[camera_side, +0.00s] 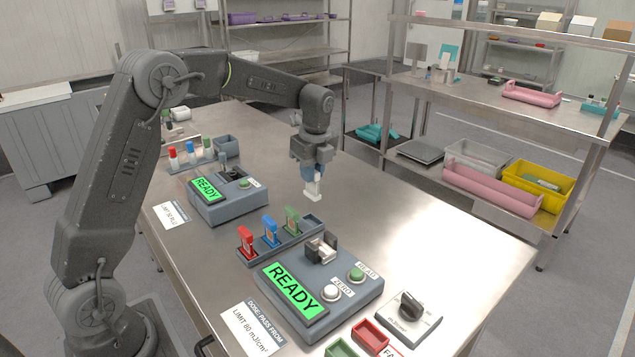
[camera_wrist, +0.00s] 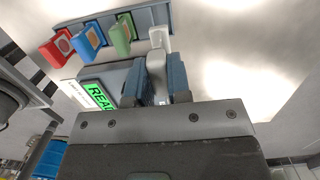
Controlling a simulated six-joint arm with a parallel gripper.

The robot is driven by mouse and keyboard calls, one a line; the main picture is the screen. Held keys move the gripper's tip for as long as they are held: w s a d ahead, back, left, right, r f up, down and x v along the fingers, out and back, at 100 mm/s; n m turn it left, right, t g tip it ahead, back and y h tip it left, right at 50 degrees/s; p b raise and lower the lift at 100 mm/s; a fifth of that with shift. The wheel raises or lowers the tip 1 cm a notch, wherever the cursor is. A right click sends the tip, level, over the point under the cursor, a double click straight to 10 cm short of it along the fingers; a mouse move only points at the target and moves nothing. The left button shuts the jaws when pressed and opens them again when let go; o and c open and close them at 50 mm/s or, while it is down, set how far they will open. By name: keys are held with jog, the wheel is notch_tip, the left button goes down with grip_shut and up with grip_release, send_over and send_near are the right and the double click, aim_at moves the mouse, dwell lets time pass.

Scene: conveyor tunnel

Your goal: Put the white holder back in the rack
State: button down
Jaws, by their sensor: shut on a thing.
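My gripper (camera_side: 312,173) is shut on the white holder (camera_side: 313,191), which hangs upright below the fingers, above the steel table. In the wrist view the white holder (camera_wrist: 156,62) sits between the two blue fingers of my gripper (camera_wrist: 158,82). The grey rack (camera_side: 284,246) stands on the table, in front of the holder in the side view. It carries a red holder (camera_side: 246,241), a blue holder (camera_side: 270,231) and a green holder (camera_side: 292,220). Its end place beside the green holder looks empty. The wrist view also shows the rack (camera_wrist: 148,18) and the three coloured holders.
A grey meter with a green READY screen (camera_side: 294,290) and a clamp-like socket lies in front of the rack. A second READY device (camera_side: 225,198) stands behind left. A knob box (camera_side: 407,315) and small red and green trays are at front right. The table's right side is clear.

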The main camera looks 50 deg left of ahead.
aim_at(312, 191)
jog(key=shift+a+f, duration=0.15)
jog(key=shift+f, duration=2.75)
jog(key=shift+f, duration=1.45)
jog(key=c, duration=1)
grip_release()
jog(key=r, duration=0.4)
jog(key=d+r, duration=0.1)
jog(key=r, duration=0.8)
jog(key=shift+d+r, duration=0.35)
jog(key=shift+r, duration=0.05)
